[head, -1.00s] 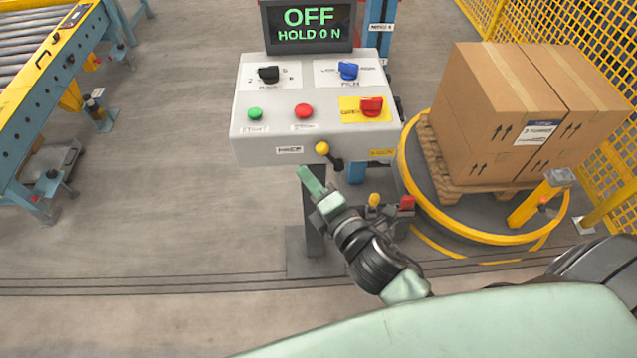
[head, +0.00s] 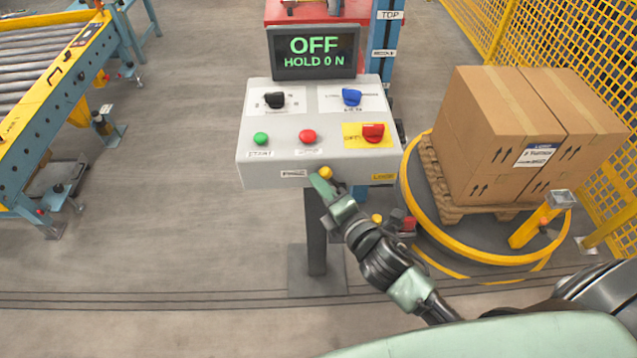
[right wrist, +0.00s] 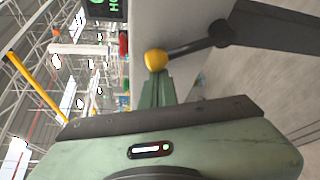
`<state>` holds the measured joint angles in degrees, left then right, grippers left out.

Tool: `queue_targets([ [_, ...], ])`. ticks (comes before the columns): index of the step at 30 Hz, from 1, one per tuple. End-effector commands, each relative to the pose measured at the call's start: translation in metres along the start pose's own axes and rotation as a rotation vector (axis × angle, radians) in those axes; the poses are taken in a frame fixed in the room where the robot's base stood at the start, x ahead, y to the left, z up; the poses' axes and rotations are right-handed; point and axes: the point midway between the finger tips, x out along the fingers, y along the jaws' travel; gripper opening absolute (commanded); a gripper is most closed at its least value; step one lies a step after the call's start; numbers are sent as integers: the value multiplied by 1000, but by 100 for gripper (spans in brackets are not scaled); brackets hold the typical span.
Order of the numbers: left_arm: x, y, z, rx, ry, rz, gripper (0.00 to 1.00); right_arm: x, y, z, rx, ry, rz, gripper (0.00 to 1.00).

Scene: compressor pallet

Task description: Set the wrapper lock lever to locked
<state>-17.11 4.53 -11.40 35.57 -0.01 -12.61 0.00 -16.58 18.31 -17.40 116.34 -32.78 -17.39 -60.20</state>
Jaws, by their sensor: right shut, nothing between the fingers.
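The lock lever's yellow knob (head: 326,173) is at the front lower edge of the grey control box (head: 262,166), between a white label (head: 293,173) on its left and a yellow label (head: 383,177) on its right. The right wrist view shows the knob (right wrist: 155,60) at the end of a dark lever arm (right wrist: 195,46). My right gripper (head: 321,186) is shut and empty, its fingertips right at the knob. The fingers (right wrist: 157,88) end just at the knob; I cannot tell whether they touch. The gripper hides the lever's pivot in the head view. My left gripper is out of view.
The box carries a black knob (head: 274,100), a blue knob (head: 351,97), a red switch (head: 373,132), and green (head: 261,139) and red (head: 308,137) buttons. The display (head: 314,52) reads OFF. A turntable (head: 412,200) with boxes (head: 490,130) stands right.

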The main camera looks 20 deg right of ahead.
Motion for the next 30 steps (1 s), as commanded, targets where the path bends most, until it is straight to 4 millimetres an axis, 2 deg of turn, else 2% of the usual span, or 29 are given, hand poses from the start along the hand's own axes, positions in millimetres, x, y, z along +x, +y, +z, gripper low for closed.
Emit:
queue_targets([
  [17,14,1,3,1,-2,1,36,-4,2,9,112,-2,60,0],
  [30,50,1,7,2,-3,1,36,-18,1,34,420,-4,225,0],
])
